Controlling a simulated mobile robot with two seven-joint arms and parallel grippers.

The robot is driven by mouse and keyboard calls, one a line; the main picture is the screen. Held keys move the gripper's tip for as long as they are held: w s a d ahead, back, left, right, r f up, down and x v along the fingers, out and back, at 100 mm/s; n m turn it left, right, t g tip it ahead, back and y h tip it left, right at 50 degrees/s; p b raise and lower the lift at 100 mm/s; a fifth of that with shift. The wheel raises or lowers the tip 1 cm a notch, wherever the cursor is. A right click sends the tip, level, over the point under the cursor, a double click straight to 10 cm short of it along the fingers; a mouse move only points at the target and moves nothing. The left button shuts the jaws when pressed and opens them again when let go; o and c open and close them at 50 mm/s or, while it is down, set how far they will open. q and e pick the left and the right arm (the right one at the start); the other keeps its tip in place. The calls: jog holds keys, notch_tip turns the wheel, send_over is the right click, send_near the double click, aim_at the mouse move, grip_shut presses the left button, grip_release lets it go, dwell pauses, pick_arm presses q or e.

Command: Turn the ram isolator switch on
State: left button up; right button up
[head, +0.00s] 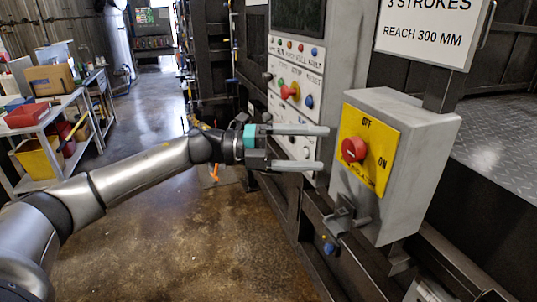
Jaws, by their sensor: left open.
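The ram isolator switch is a red rotary knob (353,150) on a yellow plate (382,143) marked OFF at the top and ON at the right. The plate is on the front of a grey box (425,165). A pale mark on the knob's face looks roughly level, but its exact setting is hard to tell. My left gripper (325,148) is open and empty. Its two fingers point right toward the box, one above the other, with the tips just left of the knob. I cannot tell whether they touch the box. My right gripper is not in view.
A grey control panel (297,85) with buttons and a red knob stands behind my gripper. A workbench (45,125) with boxes is at left; the floor (180,235) between is clear.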

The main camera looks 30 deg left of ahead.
pick_arm(q)
jog(key=b+v, duration=0.2)
jog(key=v, duration=0.7)
jog(key=shift+b, duration=0.4)
jog(key=shift+a, duration=0.1)
